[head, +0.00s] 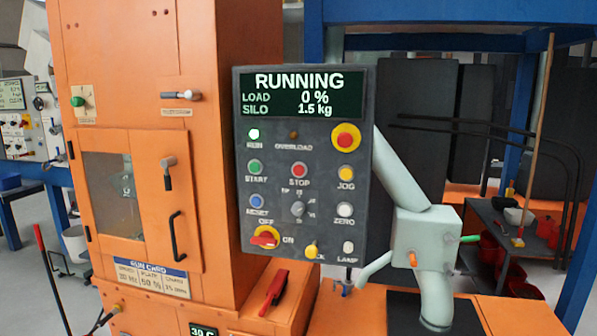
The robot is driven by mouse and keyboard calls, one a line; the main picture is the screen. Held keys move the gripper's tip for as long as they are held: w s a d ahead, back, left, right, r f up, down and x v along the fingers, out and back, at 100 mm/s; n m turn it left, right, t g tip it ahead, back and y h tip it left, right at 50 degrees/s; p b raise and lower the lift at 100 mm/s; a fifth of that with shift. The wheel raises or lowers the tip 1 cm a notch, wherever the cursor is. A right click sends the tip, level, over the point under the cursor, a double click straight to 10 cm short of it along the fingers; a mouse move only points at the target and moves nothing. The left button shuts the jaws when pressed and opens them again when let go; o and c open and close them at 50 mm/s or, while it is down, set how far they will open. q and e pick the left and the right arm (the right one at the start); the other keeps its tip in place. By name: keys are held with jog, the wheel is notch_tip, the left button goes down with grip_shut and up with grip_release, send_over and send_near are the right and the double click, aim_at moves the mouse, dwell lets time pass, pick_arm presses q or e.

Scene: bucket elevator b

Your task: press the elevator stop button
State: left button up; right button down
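The dark grey control panel (304,228) faces me in the middle of the head view, in front of the orange machine. The red stop button (299,170) sits near its centre, above the label STOP. The green start button (255,167) is to its left and the yellow jog button (346,173) to its right. A larger red mushroom button on a yellow ring (345,137) is above and to the right. The display (301,95) reads RUNNING, load 0 % and silo 1.5 kg. Neither of my grippers is in view.
A selector knob (298,209) is below the stop button. Pale green pipes (403,178) run behind the panel's right side. The space before the panel looks clear.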

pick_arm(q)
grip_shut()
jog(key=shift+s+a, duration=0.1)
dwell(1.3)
